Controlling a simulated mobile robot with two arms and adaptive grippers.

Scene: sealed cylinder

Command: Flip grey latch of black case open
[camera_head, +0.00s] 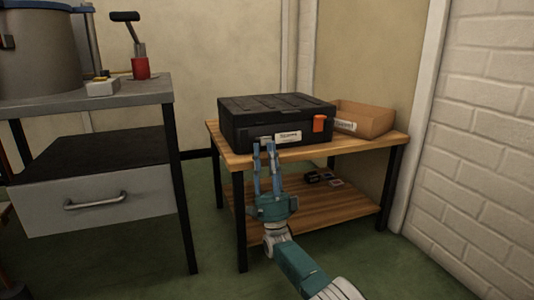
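The black case (276,108) sits closed on the wooden table, its front face turned towards me. An orange latch (319,123) shows at the right of its front, and a white label (288,136) is near the middle. A small greyish part, perhaps the grey latch (266,139), shows at the front left; my fingertips partly hide it. My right gripper (264,146) reaches up from below with its two blue fingers apart, the tips at this spot. I cannot tell whether they touch the case. My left gripper is not in view.
The wooden table (372,142) also bears an open cardboard box (364,119) right of the case. Small dark items lie on its lower shelf (317,212). A workbench with a grey drawer (98,200) stands at the left. A white brick wall (480,130) bounds the right.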

